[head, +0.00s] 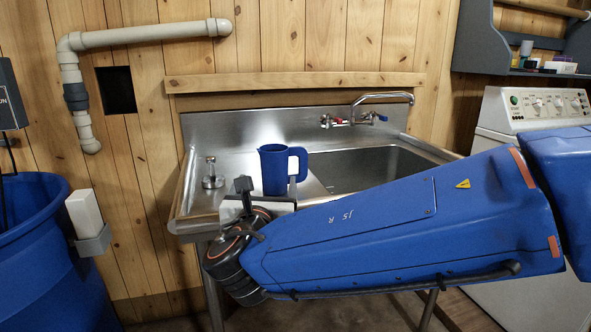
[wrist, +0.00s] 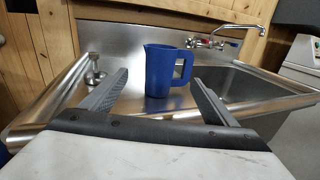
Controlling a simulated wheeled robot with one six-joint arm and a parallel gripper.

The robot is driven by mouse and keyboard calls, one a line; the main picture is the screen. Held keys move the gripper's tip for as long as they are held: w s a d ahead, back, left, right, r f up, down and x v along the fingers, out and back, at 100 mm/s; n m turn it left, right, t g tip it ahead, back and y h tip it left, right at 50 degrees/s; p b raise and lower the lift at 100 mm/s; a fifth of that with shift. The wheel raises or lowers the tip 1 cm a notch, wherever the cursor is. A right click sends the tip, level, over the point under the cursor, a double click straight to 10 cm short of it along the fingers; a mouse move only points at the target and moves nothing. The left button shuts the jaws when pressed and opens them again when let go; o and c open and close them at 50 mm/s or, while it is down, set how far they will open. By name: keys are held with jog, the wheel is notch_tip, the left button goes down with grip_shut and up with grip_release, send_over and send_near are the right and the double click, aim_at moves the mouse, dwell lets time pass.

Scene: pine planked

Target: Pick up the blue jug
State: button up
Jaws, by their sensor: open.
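The blue jug (head: 273,171) stands upright on the steel drainboard left of the sink basin, with its handle to the right. In the head view my gripper (head: 268,190) is in front of the jug, and part of the jug's lower right side is hidden by it. In the wrist view the jug (wrist: 158,72) stands beyond and between the two spread fingers of my gripper (wrist: 160,88). The fingers are open and empty. No contact with the jug shows.
The steel sink (head: 376,168) has a basin to the right of the jug and a tap (head: 352,119) behind it. A small metal fitting (head: 212,175) stands left of the jug on the drainboard. A blue bin (head: 45,260) is at far left, a white washing machine (head: 497,110) at right.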

aim_at(273, 165)
jog(key=w, duration=1.1)
jog(key=shift+w+d+f, duration=0.1)
jog(key=shift+w+d, duration=0.15)
jog(key=shift+w, duration=0.1)
jog(key=w, duration=0.4)
jog(key=shift+d+f, duration=0.15)
jog(key=shift+f, duration=0.15)
jog(key=shift+w, duration=0.6)
jog(key=shift+r, duration=0.1)
jog(key=c, duration=1.8)
